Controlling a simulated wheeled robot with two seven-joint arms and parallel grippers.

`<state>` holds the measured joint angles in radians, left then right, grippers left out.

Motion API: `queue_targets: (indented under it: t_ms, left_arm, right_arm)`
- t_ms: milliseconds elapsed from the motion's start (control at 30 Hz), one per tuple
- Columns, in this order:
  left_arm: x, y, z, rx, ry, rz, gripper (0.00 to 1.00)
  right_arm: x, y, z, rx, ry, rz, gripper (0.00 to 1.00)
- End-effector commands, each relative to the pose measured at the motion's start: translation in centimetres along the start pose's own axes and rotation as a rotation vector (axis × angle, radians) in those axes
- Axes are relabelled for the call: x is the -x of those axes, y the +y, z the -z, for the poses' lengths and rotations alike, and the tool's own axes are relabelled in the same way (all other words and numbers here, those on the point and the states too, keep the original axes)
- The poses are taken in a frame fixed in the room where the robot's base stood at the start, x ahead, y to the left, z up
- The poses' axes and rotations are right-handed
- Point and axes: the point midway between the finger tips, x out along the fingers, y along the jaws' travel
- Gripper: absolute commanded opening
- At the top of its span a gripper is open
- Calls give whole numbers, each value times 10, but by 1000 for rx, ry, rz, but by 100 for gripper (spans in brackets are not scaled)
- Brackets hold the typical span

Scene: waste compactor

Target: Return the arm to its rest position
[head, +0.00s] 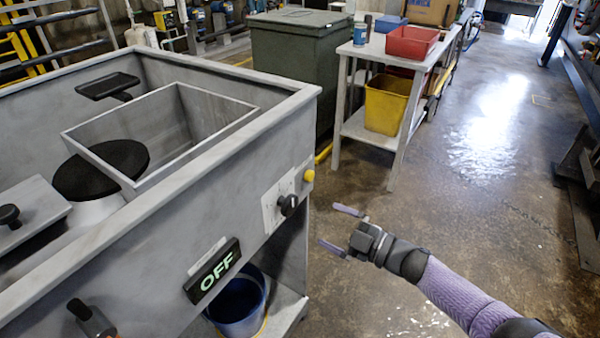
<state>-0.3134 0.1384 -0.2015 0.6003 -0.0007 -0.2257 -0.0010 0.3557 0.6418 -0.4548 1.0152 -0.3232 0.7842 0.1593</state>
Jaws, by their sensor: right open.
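My right gripper (340,229) is in the lower middle of the head view, its arm coming in from the lower right. Its two fingers are spread apart with nothing between them. It hangs in the air over the floor, right of the grey compactor (255,165) and apart from it. The compactor's front has a sign (212,271) reading OFF, a black knob (288,205) and a yellow button (309,176). My left gripper is not in view.
The compactor holds an open metal bin (225,103) and a round black pad (100,170). A blue bucket (238,305) sits below. A table (375,45) carries a red bin (411,42), with a yellow bin (388,105) on its shelf. The floor (480,150) at right is clear.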

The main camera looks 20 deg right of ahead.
Motion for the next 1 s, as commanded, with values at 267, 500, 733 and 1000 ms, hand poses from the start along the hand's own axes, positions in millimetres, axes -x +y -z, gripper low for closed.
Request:
queue_targets:
  t_ms: [267,500,733,1000]
  left_arm:
    - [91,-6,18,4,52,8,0]
    - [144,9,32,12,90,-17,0]
    - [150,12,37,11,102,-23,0]
    - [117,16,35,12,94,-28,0]
  right_arm:
    - [96,-109,-32,-427,-693,-49,100]
    - [252,-272,34,-801,-1366,138,100]
    - [308,-328,80,-922,-1584,245,100]
    - [313,-354,58,-926,-1598,254,100]
